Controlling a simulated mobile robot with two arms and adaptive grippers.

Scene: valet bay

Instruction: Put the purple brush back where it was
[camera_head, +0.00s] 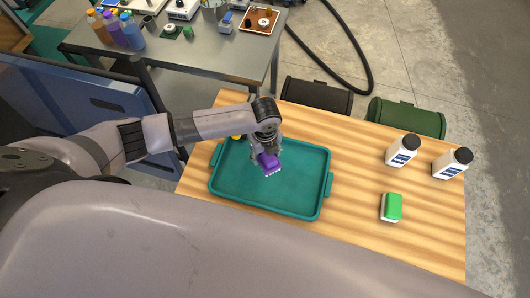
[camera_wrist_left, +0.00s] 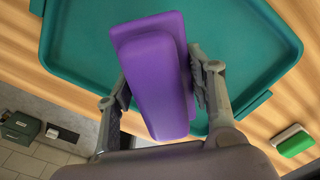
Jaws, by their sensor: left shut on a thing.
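The purple brush (camera_head: 268,162) is in my left gripper (camera_head: 262,150), which is shut on it. In the head view its pale bristles point down over the teal tray (camera_head: 300,205). The left wrist view shows the purple brush (camera_wrist_left: 160,85) between the two fingers of my left gripper (camera_wrist_left: 165,88), with the teal tray (camera_wrist_left: 235,45) behind it. I cannot tell whether the brush touches the tray floor. A small yellow thing (camera_head: 236,137) shows by the tray's back rim, partly hidden by my arm. My right gripper is not in view.
On the wooden table (camera_head: 350,225), right of the tray, are two white bottles with black caps (camera_head: 402,150) (camera_head: 452,163) and a green-and-white sponge (camera_head: 391,207). Black (camera_head: 316,95) and green (camera_head: 406,117) boxes stand behind the table. A metal table (camera_head: 215,55) with spray bottles is farther back.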

